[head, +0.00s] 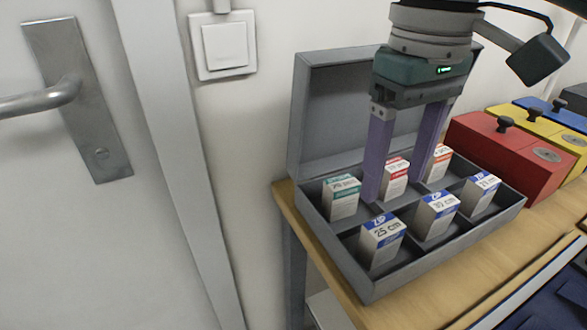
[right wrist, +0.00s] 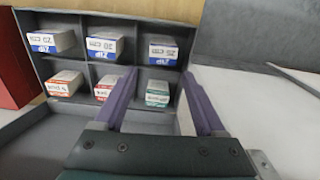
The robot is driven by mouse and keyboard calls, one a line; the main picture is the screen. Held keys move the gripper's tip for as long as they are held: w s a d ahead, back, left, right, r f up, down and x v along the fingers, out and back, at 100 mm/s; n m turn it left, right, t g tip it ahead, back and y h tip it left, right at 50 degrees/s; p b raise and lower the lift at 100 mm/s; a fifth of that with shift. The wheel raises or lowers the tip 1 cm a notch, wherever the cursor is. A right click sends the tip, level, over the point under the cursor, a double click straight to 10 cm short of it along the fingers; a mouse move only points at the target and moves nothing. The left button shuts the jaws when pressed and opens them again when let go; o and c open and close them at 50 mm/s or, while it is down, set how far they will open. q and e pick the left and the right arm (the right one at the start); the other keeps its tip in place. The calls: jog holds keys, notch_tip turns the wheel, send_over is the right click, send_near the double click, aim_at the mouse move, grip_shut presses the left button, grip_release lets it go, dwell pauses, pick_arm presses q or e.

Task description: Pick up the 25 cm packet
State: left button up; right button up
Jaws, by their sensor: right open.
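The 25 cm packet (head: 381,242) is a white box with a blue ZIP label. It stands in the near left compartment of an open grey case (head: 365,287). In the right wrist view it is the blue-labelled packet (right wrist: 163,51) at the top right, beyond my fingertips. My right gripper (head: 396,188) is open and empty, fingers pointing down over the case, behind the 25 cm packet in the head view. In the right wrist view my right gripper (right wrist: 160,75) has a green-labelled packet (right wrist: 157,91) between its fingers in the picture; contact is not visible. My left gripper is out of view.
Beside it stand a 30 cm packet (head: 436,217) and another blue-labelled packet (head: 481,194). Red-labelled (head: 395,182) and orange-labelled (head: 438,163) packets stand in the back row. The case's lid (head: 330,115) stands raised behind. A red box (head: 505,155) is close on the right.

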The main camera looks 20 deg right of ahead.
aim_at(385, 226)
jog(key=f, duration=0.3)
jog(key=f+b, duration=0.1)
jog(key=f, duration=0.4)
jog(key=shift+s+a+f, duration=0.15)
jog(key=shift+s+f, duration=0.25)
jog(key=c, duration=1.1)
